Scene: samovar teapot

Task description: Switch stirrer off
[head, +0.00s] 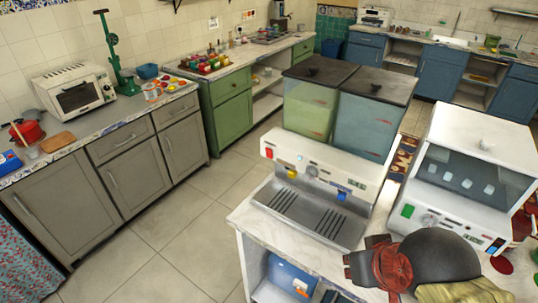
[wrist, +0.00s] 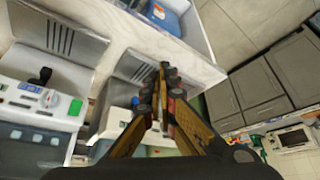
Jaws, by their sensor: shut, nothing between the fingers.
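A white drinks dispenser (head: 300,162) with two tanks stands on the counter. Its front has a red switch (head: 268,153), a grey knob (head: 312,171), a yellow tap (head: 292,173) and a blue tap (head: 344,196). A second white machine (head: 480,160) at right has a green switch (head: 407,210), also in the wrist view (wrist: 76,107). I cannot tell which switch works the stirrer. My gripper (head: 362,264) is shut and empty in front of the machines, partly hidden by its wrist. In the wrist view its fingertips (wrist: 164,70) meet before the dispenser's drip tray (wrist: 136,65).
The counter edge (head: 245,235) lies below the dispenser, with a blue box (head: 290,275) on the shelf under it. Grey cabinets (head: 125,155) with a toaster oven (head: 75,92) stand across the aisle at left. The tiled floor (head: 185,235) between is clear.

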